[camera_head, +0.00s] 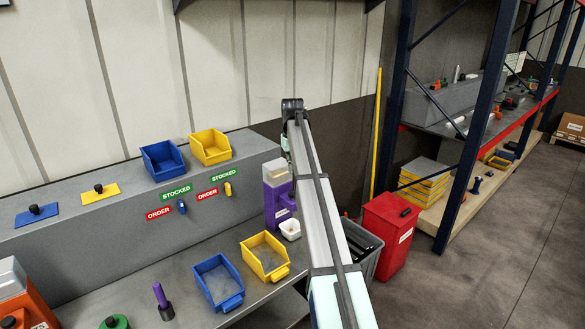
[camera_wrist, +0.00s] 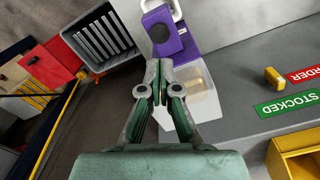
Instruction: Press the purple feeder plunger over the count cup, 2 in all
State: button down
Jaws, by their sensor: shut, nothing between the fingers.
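The purple feeder (camera_head: 278,203) stands at the right end of the bench with a pale hopper on top. In the wrist view its purple body (camera_wrist: 187,42) lies just beyond my fingertips, with the translucent hopper (camera_wrist: 200,105) at their right. A purple block with a dark round face, which looks like the plunger (camera_wrist: 166,42), is just ahead of the fingertips; contact cannot be told. The white count cup (camera_head: 290,229) stands in front of the feeder; its rim shows partly at the wrist view's top (camera_wrist: 178,10). My gripper (camera_wrist: 158,64) is shut and empty. In the head view my arm hides it.
A grey crate (camera_head: 360,250) and a red bin (camera_head: 391,235) stand right of the bench. A yellow bin (camera_head: 264,256) and a blue bin (camera_head: 218,282) sit on the bench left of the cup. The grey ledge (camera_head: 105,222) runs behind the bench.

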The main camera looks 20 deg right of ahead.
jog(key=n, duration=0.4)
jog(key=b, duration=0.3)
send_over(293, 193)
jog(key=shift+n, duration=0.3)
notch_tip(293, 193, down, 6)
jog(key=shift+s+a+f, duration=0.1)
jog(key=shift+f, duration=1)
jog(key=shift+f, duration=0.15)
